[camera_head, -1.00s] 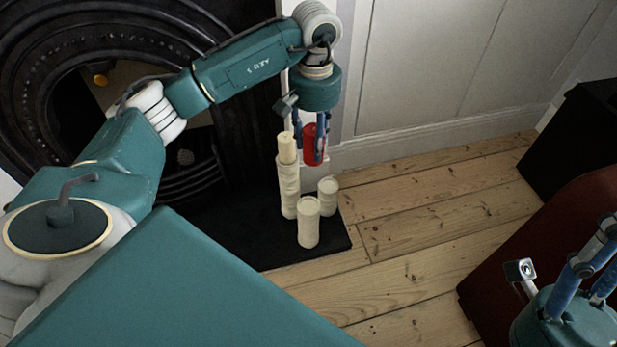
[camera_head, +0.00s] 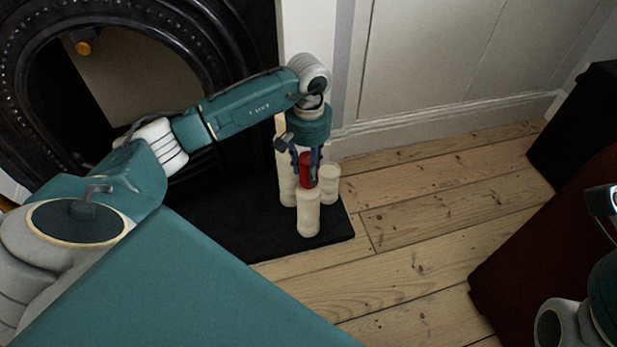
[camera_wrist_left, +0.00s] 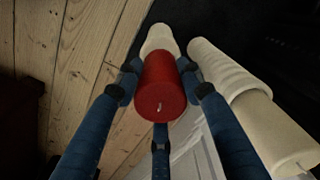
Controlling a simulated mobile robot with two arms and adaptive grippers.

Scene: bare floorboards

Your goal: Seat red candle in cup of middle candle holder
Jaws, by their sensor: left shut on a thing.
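The red candle (camera_head: 307,170) is upright between the fingers of my left gripper (camera_head: 305,175), which is shut on it. In the left wrist view the red candle (camera_wrist_left: 161,86) shows its top and wick between the blue fingers. In the head view its lower end appears just above or at the top of the front, mid-height cream candle holder (camera_head: 308,213); I cannot tell whether they touch. A shorter holder (camera_head: 330,180) stands to the right. The tall holder (camera_head: 287,187) stands behind left and carries a cream candle, clear in the wrist view (camera_wrist_left: 280,140). My right gripper (camera_head: 603,200) is cut off at the right edge.
The holders stand on a black hearth slab (camera_head: 225,220) before a dark fireplace (camera_head: 215,45). The tall holder is close beside my left fingers. Bare floorboards (camera_head: 420,220) lie free to the right. A dark red piece of furniture (camera_head: 545,250) is at the right.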

